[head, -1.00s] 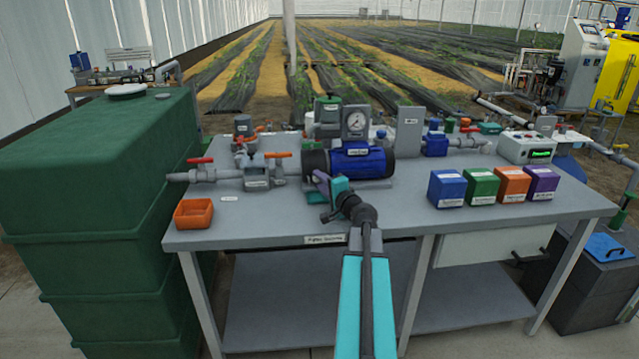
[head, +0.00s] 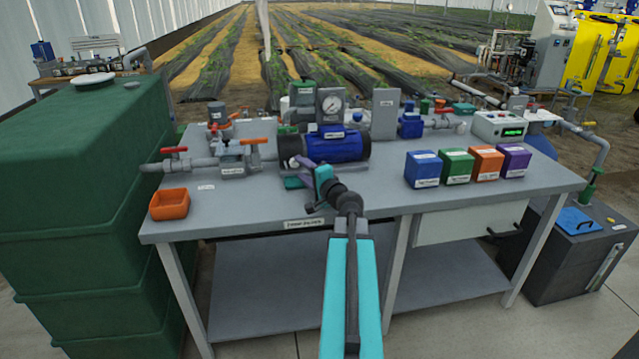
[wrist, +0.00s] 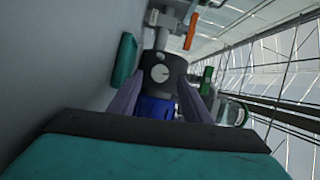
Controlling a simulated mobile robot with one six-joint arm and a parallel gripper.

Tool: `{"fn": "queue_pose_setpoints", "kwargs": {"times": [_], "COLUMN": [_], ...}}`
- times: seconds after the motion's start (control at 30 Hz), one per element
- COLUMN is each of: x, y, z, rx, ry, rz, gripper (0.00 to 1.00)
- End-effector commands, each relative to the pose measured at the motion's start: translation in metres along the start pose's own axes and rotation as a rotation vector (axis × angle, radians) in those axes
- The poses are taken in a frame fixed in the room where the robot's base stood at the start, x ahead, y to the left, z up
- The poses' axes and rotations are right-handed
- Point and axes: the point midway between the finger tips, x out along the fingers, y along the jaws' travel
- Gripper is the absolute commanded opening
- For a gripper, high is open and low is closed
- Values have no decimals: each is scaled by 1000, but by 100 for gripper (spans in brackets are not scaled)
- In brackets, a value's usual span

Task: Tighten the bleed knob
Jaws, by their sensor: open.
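The blue pump (head: 335,146) with a black front end lies on the bench, below the pressure gauge (head: 331,105). In the wrist view, a pale round knob (wrist: 160,73) shows on the black pump body; it looks like the bleed knob, but no label is readable. My gripper (head: 295,172) is in front of the pump's left end in the head view. In the wrist view its purple fingers stand apart, one on each side of the black body and the blue motor (wrist: 155,107). No contact with the knob can be made out. The knob is not clear in the head view.
Pipes with a red-handled valve (head: 173,150) and an orange-handled valve (head: 253,141) stand left of the pump. An orange tray (head: 169,204) sits front left. Blue, green, orange and purple boxes (head: 457,167) stand on the right.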

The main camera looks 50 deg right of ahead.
Motion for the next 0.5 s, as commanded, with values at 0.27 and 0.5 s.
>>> {"fn": "queue_pose_setpoints", "kwargs": {"times": [0.27,0.5], "x": [-34,-48], "y": [0,-4], "z": [1,0], "rx": [0,2], "ry": [1,-1], "rz": [0,1], "gripper": [44,44]}}
